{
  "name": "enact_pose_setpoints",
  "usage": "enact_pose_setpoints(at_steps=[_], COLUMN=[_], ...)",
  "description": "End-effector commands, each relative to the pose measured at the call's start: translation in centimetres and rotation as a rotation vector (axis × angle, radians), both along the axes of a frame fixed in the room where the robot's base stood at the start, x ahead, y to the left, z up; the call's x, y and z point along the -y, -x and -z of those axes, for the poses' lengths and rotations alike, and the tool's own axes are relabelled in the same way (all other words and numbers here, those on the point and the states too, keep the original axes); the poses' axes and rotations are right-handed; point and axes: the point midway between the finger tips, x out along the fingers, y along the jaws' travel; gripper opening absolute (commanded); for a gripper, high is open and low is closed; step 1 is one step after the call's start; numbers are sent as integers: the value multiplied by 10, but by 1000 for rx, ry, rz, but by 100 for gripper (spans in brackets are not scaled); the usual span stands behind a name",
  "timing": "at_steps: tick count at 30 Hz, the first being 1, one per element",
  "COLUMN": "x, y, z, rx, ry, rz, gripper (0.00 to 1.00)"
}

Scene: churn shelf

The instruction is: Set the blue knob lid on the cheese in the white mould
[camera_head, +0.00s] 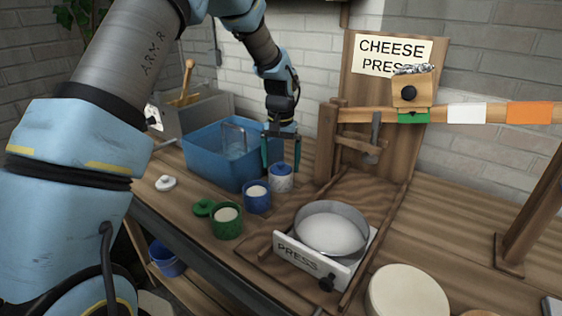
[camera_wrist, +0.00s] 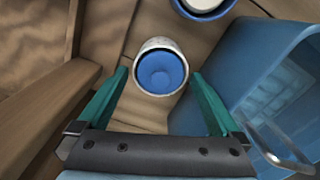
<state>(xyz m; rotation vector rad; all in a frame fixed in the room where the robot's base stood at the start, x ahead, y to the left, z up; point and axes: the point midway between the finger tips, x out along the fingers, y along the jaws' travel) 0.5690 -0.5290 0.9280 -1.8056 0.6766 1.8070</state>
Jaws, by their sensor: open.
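The white mould (camera_head: 281,183) stands on the worktop beside the blue tub. The blue knob lid (camera_head: 281,169) sits at its top, with the knob upward. In the wrist view the blue lid (camera_wrist: 160,75) lies inside the rim of the white mould (camera_wrist: 147,45), and it hides the cheese beneath. My gripper (camera_head: 281,152) is open and points down above the mould. In the wrist view my gripper (camera_wrist: 160,77) has one green finger on each side of the mould, and nothing is held. Whether a finger touches the mould cannot be told.
A blue mould (camera_head: 257,201) and a green mould (camera_head: 227,225) hold white cheese nearby. A green lid (camera_head: 203,207) and a white lid (camera_head: 166,183) lie on the worktop. The blue tub (camera_head: 205,160) is close on the left. A wooden press post (camera_head: 327,145) stands right.

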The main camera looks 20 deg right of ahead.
Motion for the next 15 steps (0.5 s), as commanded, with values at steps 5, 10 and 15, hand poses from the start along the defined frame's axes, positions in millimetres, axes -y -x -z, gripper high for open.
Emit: enact_pose_setpoints(at_steps=[5,10,15], x=[0,1,1], y=[0,-1,-1], z=[-4,-27,-61], rx=[2,5,5], ry=[1,4,4], rz=[0,0,-1], gripper=[100,100,100])
